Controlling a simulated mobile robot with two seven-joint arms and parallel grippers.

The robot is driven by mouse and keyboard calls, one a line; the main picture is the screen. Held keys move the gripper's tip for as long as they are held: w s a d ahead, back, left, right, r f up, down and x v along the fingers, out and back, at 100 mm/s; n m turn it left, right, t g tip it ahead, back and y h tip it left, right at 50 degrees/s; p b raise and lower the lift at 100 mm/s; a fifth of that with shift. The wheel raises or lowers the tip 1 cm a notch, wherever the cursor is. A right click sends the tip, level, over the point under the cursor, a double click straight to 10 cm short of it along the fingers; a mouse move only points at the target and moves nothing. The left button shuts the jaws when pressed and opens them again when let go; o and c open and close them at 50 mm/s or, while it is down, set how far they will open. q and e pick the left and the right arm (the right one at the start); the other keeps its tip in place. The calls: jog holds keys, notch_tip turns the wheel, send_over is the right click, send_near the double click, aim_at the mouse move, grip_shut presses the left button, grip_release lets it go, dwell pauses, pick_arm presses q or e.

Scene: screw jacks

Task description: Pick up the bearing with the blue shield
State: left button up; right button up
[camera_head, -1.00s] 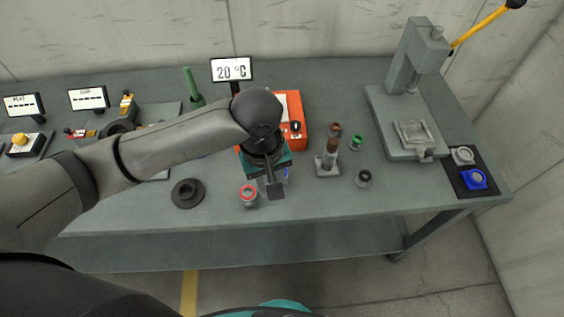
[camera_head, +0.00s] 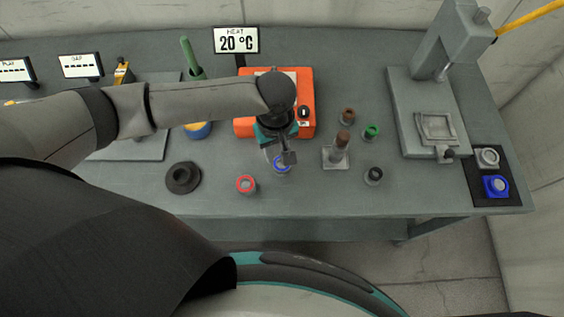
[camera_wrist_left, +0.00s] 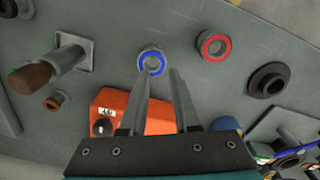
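The bearing with the blue shield (camera_head: 282,164) stands on the grey table, in front of the orange heater. It also shows in the left wrist view (camera_wrist_left: 152,62) as a blue ring with a grey rim. My left gripper (camera_head: 283,158) is over it, partly covering it from the head camera. In the left wrist view the two fingers of my left gripper (camera_wrist_left: 161,73) are apart with nothing held between them. The bearing appears beyond the fingertips, close to the left finger. I cannot tell whether they touch. My right gripper is not in view.
A red-shielded bearing (camera_head: 246,184) stands nearby at the left, and a black flanged ring (camera_head: 183,178) farther left. A post on a square base (camera_head: 337,152) and small rings stand to the right. The orange heater (camera_head: 306,124) is behind. A press (camera_head: 437,100) stands at right.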

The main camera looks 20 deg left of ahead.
aim_at(275, 166)
pick_arm(q)
jog(key=shift+a+f, duration=0.2)
jog(key=shift+f, duration=2.7)
jog(key=shift+c, duration=0.2)
grip_shut()
